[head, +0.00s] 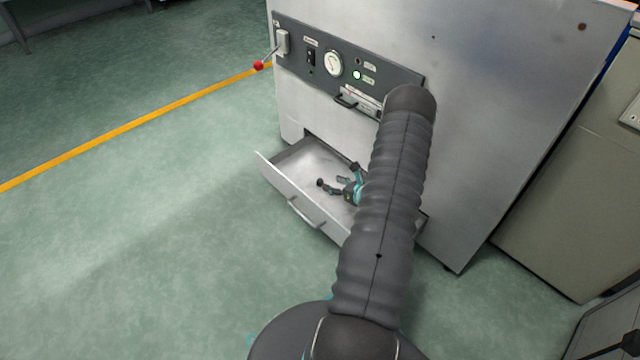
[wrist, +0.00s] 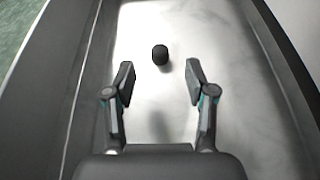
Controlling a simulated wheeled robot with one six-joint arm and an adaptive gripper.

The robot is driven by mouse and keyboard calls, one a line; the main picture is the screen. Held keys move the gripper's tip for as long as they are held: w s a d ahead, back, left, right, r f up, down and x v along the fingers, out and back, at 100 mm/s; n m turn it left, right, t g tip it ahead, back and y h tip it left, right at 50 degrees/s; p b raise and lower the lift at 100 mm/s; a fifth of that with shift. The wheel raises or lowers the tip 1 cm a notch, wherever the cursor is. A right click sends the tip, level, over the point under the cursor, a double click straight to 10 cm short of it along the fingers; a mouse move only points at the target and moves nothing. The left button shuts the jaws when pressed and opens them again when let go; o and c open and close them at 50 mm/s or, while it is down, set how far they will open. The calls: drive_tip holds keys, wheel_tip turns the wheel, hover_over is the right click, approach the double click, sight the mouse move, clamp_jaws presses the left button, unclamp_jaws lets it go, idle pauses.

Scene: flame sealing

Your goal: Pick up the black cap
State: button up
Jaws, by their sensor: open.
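The black cap (wrist: 160,54) is a small, dark, rounded piece on the pale floor of the open drawer (head: 280,180). In the wrist view it lies just beyond my fingertips, roughly centred between them. My gripper (wrist: 160,75) is open and empty, with one finger to each side of the cap's line and a clear gap between them. In the head view my gripper (head: 334,184) is small and inside the drawer area, partly behind my arm.
The drawer walls (wrist: 75,80) rise on both sides of my gripper. The green floor to the left is clear.

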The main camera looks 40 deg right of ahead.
sight(321, 181)
drive_tip(key=shift+f+b+x, duration=0.2)
drive_tip(key=shift+x, duration=1.55)
drive_tip(key=shift+f+b+x, duration=0.2)
drive_tip(key=shift+x, duration=1.55)
drive_tip(key=shift+s, duration=0.25)
drive_tip(key=c, duration=0.9)
